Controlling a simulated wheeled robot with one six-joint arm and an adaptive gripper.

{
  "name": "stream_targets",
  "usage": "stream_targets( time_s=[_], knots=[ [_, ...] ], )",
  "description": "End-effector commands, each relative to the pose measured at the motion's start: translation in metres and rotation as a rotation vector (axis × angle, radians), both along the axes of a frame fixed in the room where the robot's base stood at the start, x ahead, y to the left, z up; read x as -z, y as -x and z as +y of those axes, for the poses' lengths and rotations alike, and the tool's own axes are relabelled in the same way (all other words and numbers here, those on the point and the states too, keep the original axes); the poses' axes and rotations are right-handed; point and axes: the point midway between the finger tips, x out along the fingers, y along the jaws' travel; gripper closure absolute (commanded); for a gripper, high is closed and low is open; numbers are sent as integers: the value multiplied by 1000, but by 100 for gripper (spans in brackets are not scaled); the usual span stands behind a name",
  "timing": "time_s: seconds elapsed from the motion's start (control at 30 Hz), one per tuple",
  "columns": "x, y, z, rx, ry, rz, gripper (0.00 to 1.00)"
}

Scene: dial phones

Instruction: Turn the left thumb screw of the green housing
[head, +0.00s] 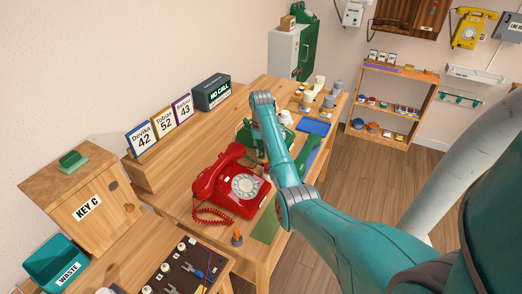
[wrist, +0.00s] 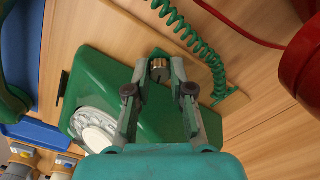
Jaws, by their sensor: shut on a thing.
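The green housing (wrist: 91,75) of a dial phone lies under my gripper in the wrist view, its pale round dial (wrist: 97,127) at the lower left. My gripper (wrist: 158,71) is shut on a small knurled metal thumb screw (wrist: 158,68) at the housing's edge, one fingertip on each side. No second thumb screw shows; the fingers cover part of the housing. In the head view the green housing (head: 244,136) is mostly behind my arm, and the fingertips are hidden.
A red phone (head: 228,186) stands close to the housing; its edge also shows in the wrist view (wrist: 306,65). A coiled green cord (wrist: 192,42) lies beside the screw. A green handset (head: 307,153) and a blue tray (head: 313,127) are to the right.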

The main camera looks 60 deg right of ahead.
Motion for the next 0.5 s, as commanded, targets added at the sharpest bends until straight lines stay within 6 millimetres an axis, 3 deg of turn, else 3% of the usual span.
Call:
stream_targets(
  time_s=[0.33, 0.37, 0.4, 0.43, 0.5],
  knots=[
    [0, 0, 0, -2, 1, -1, 100],
    [0, 0, 0, -1, 1, -1, 73],
    [0, 0, 0, -1, 1, -1, 63],
    [0, 0, 0, -1, 1, -1, 56],
    [0, 0, 0, -1, 1, -1, 52]
  ],
)
